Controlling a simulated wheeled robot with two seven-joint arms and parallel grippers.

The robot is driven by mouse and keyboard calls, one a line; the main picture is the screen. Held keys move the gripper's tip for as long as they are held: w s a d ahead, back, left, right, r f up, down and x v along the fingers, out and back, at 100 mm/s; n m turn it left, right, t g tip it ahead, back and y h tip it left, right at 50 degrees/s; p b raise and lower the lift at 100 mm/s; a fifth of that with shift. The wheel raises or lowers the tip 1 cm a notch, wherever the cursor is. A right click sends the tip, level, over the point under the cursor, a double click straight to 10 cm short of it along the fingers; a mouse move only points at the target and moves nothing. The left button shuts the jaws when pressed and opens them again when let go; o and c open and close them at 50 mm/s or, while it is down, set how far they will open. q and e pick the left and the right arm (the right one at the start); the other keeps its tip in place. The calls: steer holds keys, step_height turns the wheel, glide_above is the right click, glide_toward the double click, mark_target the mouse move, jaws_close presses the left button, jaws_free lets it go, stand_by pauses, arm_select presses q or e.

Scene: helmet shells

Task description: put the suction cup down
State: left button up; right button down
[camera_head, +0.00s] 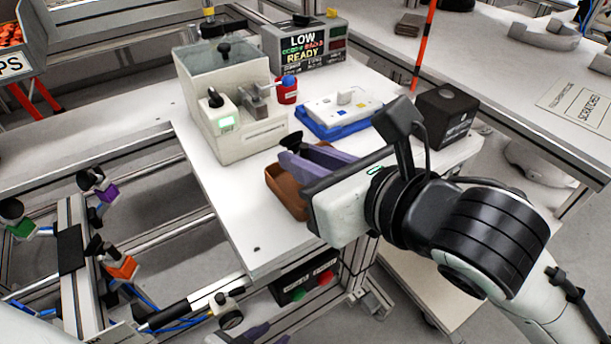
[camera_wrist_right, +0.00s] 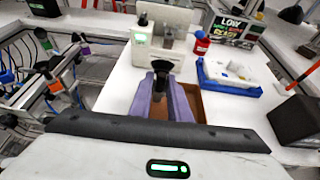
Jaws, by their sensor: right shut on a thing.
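My right gripper (camera_head: 312,160) has purple fingers and is shut on a black suction cup (camera_head: 291,144). The cup sits between the fingertips, and it also shows in the right wrist view (camera_wrist_right: 162,72). The fingers and cup are over or just above a brown open tray (camera_head: 285,196) on the white table. I cannot tell whether the cup touches the tray. The tray also shows beside the fingers in the wrist view (camera_wrist_right: 193,100). My left gripper (camera_head: 262,332) shows only as purple fingertips at the bottom edge, below the table; its opening is unclear.
A beige machine with a clear cover (camera_head: 235,100) stands behind the tray. The table's front left (camera_head: 235,225) is clear.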

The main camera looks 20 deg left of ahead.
steer(key=shift+f, duration=1.5)
steer(key=shift+f, duration=0.2)
steer(key=c, duration=1.9)
jaws_free()
steer(key=shift+c, duration=0.2)
